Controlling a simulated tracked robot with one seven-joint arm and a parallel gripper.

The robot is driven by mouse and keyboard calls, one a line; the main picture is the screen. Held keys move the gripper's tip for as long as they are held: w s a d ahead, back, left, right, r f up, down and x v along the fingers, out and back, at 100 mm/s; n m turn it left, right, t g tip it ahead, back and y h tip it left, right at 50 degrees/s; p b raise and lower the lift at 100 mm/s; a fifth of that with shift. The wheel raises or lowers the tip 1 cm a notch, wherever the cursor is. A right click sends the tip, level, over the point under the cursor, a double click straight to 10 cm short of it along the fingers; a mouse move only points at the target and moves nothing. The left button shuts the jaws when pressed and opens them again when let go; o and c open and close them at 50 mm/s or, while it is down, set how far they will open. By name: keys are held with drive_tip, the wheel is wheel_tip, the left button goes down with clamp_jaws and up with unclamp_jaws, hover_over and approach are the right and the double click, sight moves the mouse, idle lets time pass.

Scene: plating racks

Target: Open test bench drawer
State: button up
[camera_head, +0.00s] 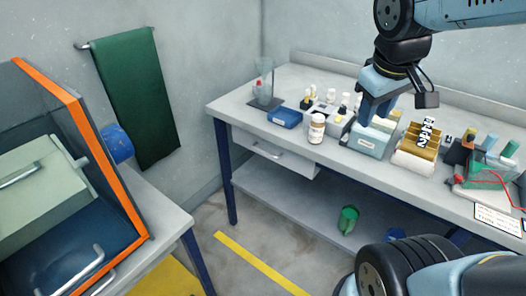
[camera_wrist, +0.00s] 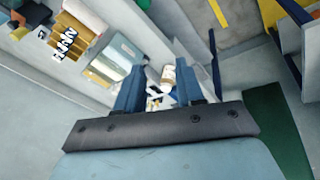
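The test bench drawer (camera_head: 272,152) hangs under the left part of the bench top. It has a pale front and a metal bar handle (camera_head: 266,150), and it looks shut. My gripper (camera_head: 368,112) is above the bench top, over the light blue box and to the right of the drawer, apart from the handle. In the wrist view, the two blue fingers of my gripper (camera_wrist: 160,88) stand apart with nothing held. A white bottle shows beyond the gap between them. I cannot make out the drawer clearly in the wrist view.
The bench top (camera_head: 290,80) holds a white jar (camera_head: 316,129), a blue tray (camera_head: 285,118), a light blue box (camera_head: 369,141) and a yellow card rack (camera_head: 416,146). A green cup (camera_head: 348,219) stands on the lower shelf. The floor before the drawer is clear.

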drive_tip(key=w+a+f+n+g+h, duration=0.1)
drive_tip(key=w+a+f+n+h, duration=0.35)
drive_tip(key=w+f+n, duration=0.5)
drive_tip(key=w+a+f+n+h, duration=0.45)
drive_tip(key=w+n, duration=0.25)
drive_tip(key=n, duration=0.5)
drive_tip(key=w+a+f+n+t, duration=0.3)
drive_tip(key=a+f+n+t, duration=0.7)
drive_tip(key=a+f+n, duration=1.05)
drive_tip(key=x, duration=1.3)
drive_tip(key=shift+w+f+y, duration=0.2)
drive_tip(key=shift+w+y, duration=0.2)
drive_tip(key=shift+w, duration=0.05)
drive_tip(key=shift+a, duration=0.1)
drive_tip(key=shift+c, duration=0.2)
clamp_jaws()
